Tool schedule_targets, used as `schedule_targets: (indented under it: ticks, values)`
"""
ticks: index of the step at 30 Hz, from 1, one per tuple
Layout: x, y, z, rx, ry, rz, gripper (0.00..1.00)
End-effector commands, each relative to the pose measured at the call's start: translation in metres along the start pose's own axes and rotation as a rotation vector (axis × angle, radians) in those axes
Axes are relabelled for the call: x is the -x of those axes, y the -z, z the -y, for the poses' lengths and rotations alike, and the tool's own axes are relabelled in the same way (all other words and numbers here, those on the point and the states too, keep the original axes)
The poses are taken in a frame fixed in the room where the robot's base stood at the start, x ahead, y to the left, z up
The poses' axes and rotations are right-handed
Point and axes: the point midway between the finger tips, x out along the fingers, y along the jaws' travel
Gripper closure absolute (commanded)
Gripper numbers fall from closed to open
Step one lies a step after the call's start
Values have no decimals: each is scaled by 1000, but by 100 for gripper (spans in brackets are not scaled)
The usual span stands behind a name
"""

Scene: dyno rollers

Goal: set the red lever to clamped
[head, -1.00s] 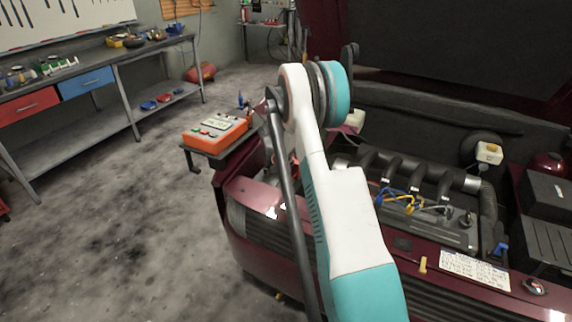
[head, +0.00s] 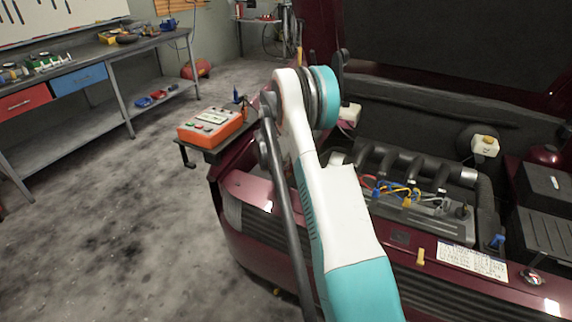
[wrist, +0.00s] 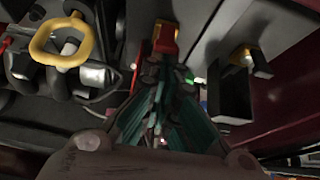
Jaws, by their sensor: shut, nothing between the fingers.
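In the wrist view my gripper (wrist: 162,72) is shut, with its dark and teal fingers together and nothing seen between them. Just past the fingertips is a red part with a yellow end (wrist: 164,40); it may be the red lever, but I cannot tell for sure, nor whether the fingers touch it. The fingers hide its lower part. In the head view my arm crosses the front of the car, and my gripper is not visible there. I cannot make out a red lever in the head view.
A yellow ring handle (wrist: 60,40) stands at the wrist view's upper left. In the head view an orange tester box (head: 212,122) sits on a small stand beside the dark red car. The engine (head: 410,190) lies under the raised hood. A workbench (head: 100,70) is left; floor between is clear.

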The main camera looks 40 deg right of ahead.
Motion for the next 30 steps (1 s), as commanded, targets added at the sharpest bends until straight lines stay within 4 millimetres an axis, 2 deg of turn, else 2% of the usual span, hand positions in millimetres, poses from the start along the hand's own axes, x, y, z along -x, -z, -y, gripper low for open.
schedule_targets:
  ticks: [21, 30]
  values:
    - [4, -4, 0, 0, 0, -194, 100]
    - [5, -6, 2, -1, 0, -190, 100]
